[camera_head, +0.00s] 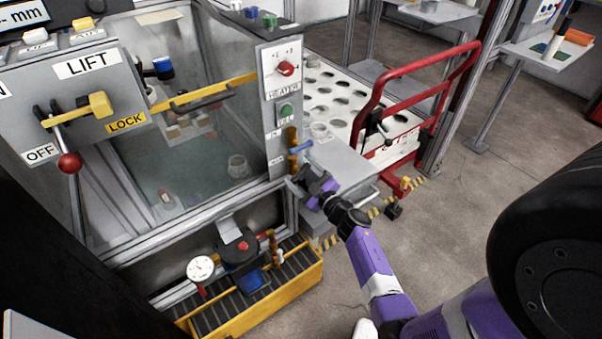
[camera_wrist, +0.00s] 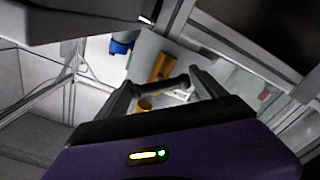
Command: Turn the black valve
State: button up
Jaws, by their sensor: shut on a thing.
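My gripper (camera_head: 298,187) is at the right front corner post of the grey machine, beside the lower part of a brass pipe (camera_head: 292,160). In the wrist view its two fingers stand on either side of a dark bar-shaped handle, the black valve (camera_wrist: 160,86), and are shut on its ends. The handle lies across the front of the brass pipe (camera_wrist: 164,66). In the head view the valve is mostly hidden by my gripper.
Above the pipe are a red knob (camera_head: 286,69) and a green button (camera_head: 286,110). A yellow tray (camera_head: 290,293) with a gauge (camera_head: 200,268) and pipework stands on the floor below. A red-railed cart (camera_head: 425,85) is behind right. Open floor lies to the right.

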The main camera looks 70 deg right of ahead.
jog(key=shift+n, duration=1.2)
jog(key=shift+n, duration=0.3)
jog(key=o, duration=1.1)
jog(key=shift+v, duration=3.95)
